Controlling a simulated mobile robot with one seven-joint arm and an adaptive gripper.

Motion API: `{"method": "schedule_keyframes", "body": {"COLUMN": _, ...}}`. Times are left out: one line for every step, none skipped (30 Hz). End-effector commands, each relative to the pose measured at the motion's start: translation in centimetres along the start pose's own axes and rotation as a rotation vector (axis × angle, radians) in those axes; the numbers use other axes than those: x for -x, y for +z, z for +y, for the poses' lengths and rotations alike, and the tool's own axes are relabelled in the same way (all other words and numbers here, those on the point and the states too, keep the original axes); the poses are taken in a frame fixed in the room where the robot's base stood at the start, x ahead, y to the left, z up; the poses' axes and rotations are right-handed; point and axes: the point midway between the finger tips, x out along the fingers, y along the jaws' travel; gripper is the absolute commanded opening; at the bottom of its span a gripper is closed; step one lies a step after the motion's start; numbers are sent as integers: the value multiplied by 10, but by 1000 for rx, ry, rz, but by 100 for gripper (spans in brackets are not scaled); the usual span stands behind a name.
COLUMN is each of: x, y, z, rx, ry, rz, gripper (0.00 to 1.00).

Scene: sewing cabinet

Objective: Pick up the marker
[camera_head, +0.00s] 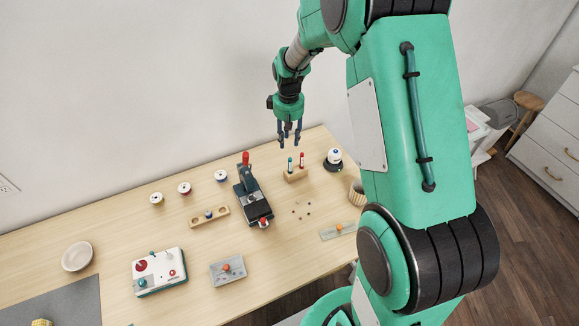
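Two slim upright marker-like sticks stand in a small wooden block (295,175) toward the back right of the table. One is a teal marker (290,166) and the other is a red-topped marker (301,161). My gripper (289,142) points down above and slightly behind the block in the picture. Its fingers are apart with nothing between them. The gripper is clear of both sticks, though the exact height gap cannot be judged.
A dark sewing-machine-like device (253,197) stands left of the block. A dark round pot with a white top (334,160) is to its right. Small brown bits (301,211) lie in front.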

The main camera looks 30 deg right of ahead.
Motion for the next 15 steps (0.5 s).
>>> {"method": "schedule_keyframes", "body": {"x": -13, "y": -2, "z": 4, "rx": 4, "ry": -6, "rz": -11, "gripper": 35}}
{"method": "schedule_keyframes", "body": {"x": -18, "y": -3, "z": 7, "rx": 7, "ry": -7, "rz": -14, "gripper": 35}}
{"method": "schedule_keyframes", "body": {"x": -26, "y": -4, "z": 9, "rx": 11, "ry": -10, "rz": -19, "gripper": 35}}
{"method": "schedule_keyframes", "body": {"x": -30, "y": -5, "z": 10, "rx": 14, "ry": -12, "rz": -22, "gripper": 35}}
{"method": "schedule_keyframes", "body": {"x": -34, "y": -6, "z": 11, "rx": 17, "ry": -13, "rz": -24, "gripper": 35}}
{"method": "schedule_keyframes", "body": {"x": -38, "y": -6, "z": 13, "rx": 19, "ry": -14, "rz": -26, "gripper": 35}}
{"method": "schedule_keyframes", "body": {"x": -40, "y": -7, "z": 14, "rx": 20, "ry": -15, "rz": -28, "gripper": 35}}
{"method": "schedule_keyframes", "body": {"x": -42, "y": -7, "z": 14, "rx": 21, "ry": -16, "rz": -29, "gripper": 35}}
{"method": "schedule_keyframes", "body": {"x": -44, "y": -7, "z": 15, "rx": 22, "ry": -16, "rz": -30, "gripper": 35}}
{"method": "schedule_keyframes", "body": {"x": -44, "y": -7, "z": 15, "rx": 22, "ry": -16, "rz": -30, "gripper": 35}}
{"method": "schedule_keyframes", "body": {"x": -45, "y": -7, "z": 15, "rx": 23, "ry": -17, "rz": -31, "gripper": 35}}
{"method": "schedule_keyframes", "body": {"x": -45, "y": -7, "z": 15, "rx": 23, "ry": -17, "rz": -31, "gripper": 35}}
{"method": "schedule_keyframes", "body": {"x": -45, "y": -7, "z": 15, "rx": 23, "ry": -17, "rz": -30, "gripper": 35}}
{"method": "schedule_keyframes", "body": {"x": -45, "y": -7, "z": 15, "rx": 23, "ry": -16, "rz": -30, "gripper": 35}}
{"method": "schedule_keyframes", "body": {"x": -44, "y": -7, "z": 15, "rx": 23, "ry": -16, "rz": -30, "gripper": 35}}
